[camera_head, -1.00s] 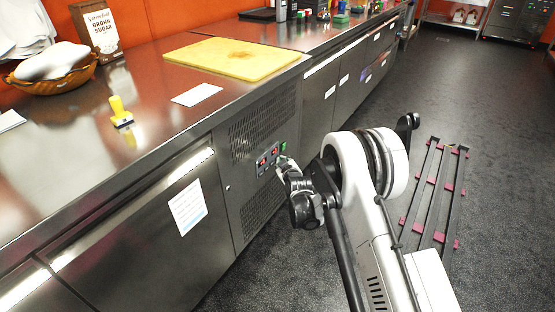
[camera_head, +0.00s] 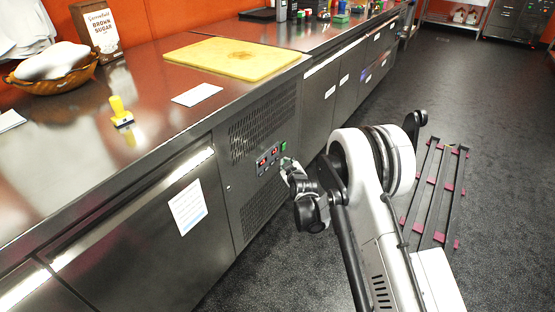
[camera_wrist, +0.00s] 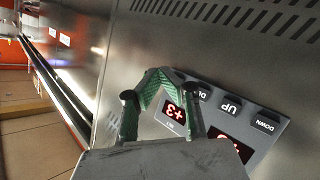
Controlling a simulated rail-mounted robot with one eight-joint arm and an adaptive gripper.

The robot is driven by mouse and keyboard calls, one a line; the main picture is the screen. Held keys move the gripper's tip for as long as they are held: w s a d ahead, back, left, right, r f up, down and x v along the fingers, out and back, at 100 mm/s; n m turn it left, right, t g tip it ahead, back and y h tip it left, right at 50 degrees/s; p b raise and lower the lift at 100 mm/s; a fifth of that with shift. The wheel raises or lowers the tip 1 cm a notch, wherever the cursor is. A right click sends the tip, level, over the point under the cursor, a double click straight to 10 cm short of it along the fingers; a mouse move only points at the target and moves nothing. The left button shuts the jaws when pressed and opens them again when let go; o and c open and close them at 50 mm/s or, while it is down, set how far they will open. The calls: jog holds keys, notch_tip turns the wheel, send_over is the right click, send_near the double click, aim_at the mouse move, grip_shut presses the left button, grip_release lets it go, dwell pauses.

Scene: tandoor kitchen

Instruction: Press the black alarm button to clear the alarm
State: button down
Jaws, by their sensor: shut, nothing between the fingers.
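The control panel (camera_head: 268,158) is on the front of the steel counter, with two red displays. In the wrist view the panel (camera_wrist: 282,131) appears tilted, with several black buttons. One is marked UP (camera_wrist: 231,106), another DOWN (camera_wrist: 265,122); a third button (camera_wrist: 202,92) is partly covered by my finger. I cannot read a button marked as the alarm one; part of the panel is hidden behind my gripper. My gripper (camera_wrist: 159,74) is shut and empty, its green-padded fingertips in front of the panel's end. In the head view my gripper (camera_head: 287,163) is close to the panel's right side; contact cannot be told.
Vent slots (camera_head: 262,125) lie above and below the panel. The counter top overhangs above, with a yellow cutting board (camera_head: 232,58). A dark rack (camera_head: 435,190) lies on the floor at right.

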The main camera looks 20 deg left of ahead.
jog(key=d, duration=0.2)
jog(key=s+d, duration=0.1)
jog(key=d, duration=0.1)
jog(key=shift+d, duration=0.35)
jog(key=shift+w, duration=0.1)
dwell(0.6)
